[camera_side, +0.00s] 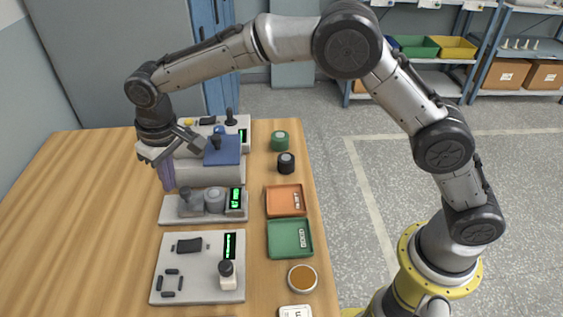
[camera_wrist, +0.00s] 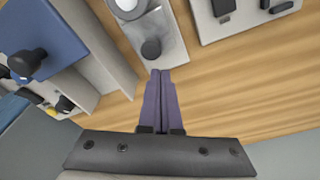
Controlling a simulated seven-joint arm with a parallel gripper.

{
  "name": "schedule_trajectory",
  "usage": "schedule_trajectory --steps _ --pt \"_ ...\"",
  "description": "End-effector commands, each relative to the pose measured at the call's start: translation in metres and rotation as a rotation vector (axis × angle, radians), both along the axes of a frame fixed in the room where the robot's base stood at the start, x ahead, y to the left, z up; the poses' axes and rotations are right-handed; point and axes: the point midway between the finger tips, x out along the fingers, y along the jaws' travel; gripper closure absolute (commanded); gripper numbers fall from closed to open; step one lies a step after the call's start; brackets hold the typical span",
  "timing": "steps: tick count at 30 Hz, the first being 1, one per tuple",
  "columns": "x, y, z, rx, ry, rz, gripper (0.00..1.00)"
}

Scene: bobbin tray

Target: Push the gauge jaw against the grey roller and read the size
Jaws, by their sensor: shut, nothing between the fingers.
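My gripper (camera_side: 168,188) is shut and empty, its purple fingers pointing down at the left end of the gauge plate (camera_side: 175,215). In the wrist view the gripper (camera_wrist: 163,73) has its two fingers together, with tips beside the dark knob of the gauge jaw (camera_wrist: 151,48). I cannot tell whether they touch. The jaw also shows in the side view (camera_side: 186,196). The grey roller (camera_side: 214,200) sits on the plate between the jaw and a green-lit display (camera_side: 236,199); its digits are too small to read surely. The roller is partly cut off in the wrist view (camera_wrist: 126,8). Any gap between jaw and roller is unclear.
A grey block with a blue plate (camera_side: 222,151) stands behind the gauge. An orange tray (camera_side: 286,201) and a green tray (camera_side: 290,239) lie to the right. Another device with a display (camera_side: 198,285) lies in front. The wooden table at left is clear.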

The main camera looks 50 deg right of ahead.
Motion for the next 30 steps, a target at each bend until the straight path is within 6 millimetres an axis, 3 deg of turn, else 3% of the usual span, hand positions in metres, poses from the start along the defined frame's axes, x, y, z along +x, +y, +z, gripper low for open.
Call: schedule_trajectory --steps 19,30 --pt "0.006 0.006 0.033 0.000 -0.001 0.001 1.00" --pt "0.007 0.007 0.037 0.000 0.000 0.001 1.00"
